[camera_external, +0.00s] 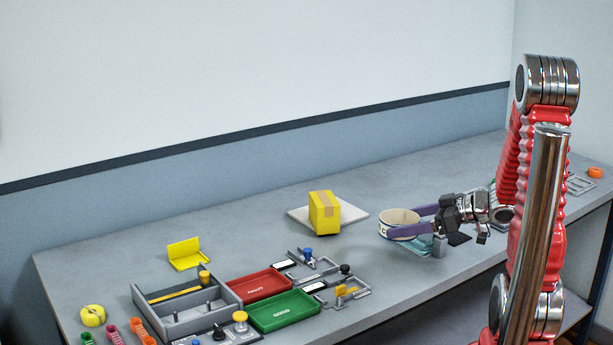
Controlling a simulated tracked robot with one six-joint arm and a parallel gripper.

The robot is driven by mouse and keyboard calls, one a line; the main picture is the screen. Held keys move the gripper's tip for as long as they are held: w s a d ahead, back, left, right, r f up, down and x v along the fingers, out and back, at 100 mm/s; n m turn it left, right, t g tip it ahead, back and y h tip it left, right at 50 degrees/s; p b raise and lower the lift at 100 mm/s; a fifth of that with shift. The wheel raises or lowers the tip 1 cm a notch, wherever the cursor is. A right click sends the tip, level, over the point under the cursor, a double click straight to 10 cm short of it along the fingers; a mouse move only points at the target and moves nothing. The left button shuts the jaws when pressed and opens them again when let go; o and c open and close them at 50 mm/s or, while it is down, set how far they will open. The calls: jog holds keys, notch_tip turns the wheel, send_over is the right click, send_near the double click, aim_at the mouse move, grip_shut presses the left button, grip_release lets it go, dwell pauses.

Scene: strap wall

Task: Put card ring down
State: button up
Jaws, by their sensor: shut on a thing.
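The card ring (397,217) is a short, open cream-coloured ring with a tan inside, right of the middle of the table. My gripper (402,222) reaches in from the right, and its two long purple fingers are shut on the ring, one along the far side and one along the near side. The ring looks upright, with its opening facing up. A flat teal thing (422,247) shows just below the ring and fingers, partly hidden by them. I cannot tell whether the ring touches it or hangs just above.
A yellow box (324,212) stands on a pale square board (354,213) to the left. Red (259,287) and green (284,312) trays, a grey divided box (175,315) and small fixtures (342,292) fill the front left. The table behind the ring is clear.

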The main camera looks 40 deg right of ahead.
send_over(407, 270)
jog(key=w, duration=0.1)
jog(key=shift+w+a+f, duration=0.1)
jog(key=shift+a+f, duration=0.05)
jog(key=shift+f, duration=1.3)
jog(key=shift+w+a+f, duration=0.1)
jog(key=shift+a+f, duration=0.05)
jog(key=shift+f, duration=1.3)
jog(key=shift+s+f, duration=0.1)
jog(key=shift+f, duration=2)
jog(key=o, duration=0.7)
jog(key=shift+v, duration=6.05)
jog(key=shift+r, duration=0.15)
